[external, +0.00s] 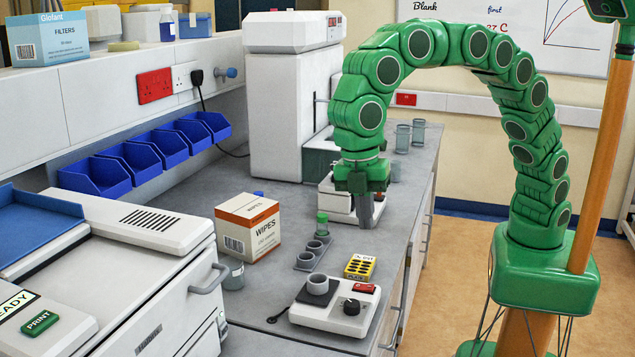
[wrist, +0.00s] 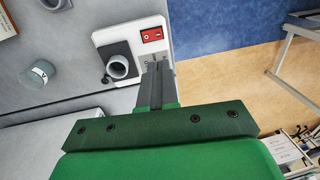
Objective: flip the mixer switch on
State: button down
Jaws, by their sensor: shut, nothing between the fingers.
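The mixer (external: 318,318) is a low white box with a grey cup (external: 318,284) on a dark pad, a black knob (external: 351,307) and a red switch (external: 364,288). It stands near the bench's front edge. In the wrist view I see a white body with the red switch (wrist: 152,35), and the cup (wrist: 118,67) left of my fingers. Which way the switch is tipped, I cannot tell. My gripper (external: 366,222) is shut and empty, pointing down, behind the mixer in the external view. In the wrist view my fingertips (wrist: 158,66) appear just below the switch, with no contact visible.
A wipes box (external: 247,225) and a jar (external: 233,273) are to the left. A tall white machine (external: 290,100) stands at the back.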

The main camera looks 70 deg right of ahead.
aim_at(371, 287)
jog(key=f, duration=0.4)
jog(key=s+f, duration=0.1)
jog(key=f, duration=0.8)
jog(key=shift+s, duration=0.3)
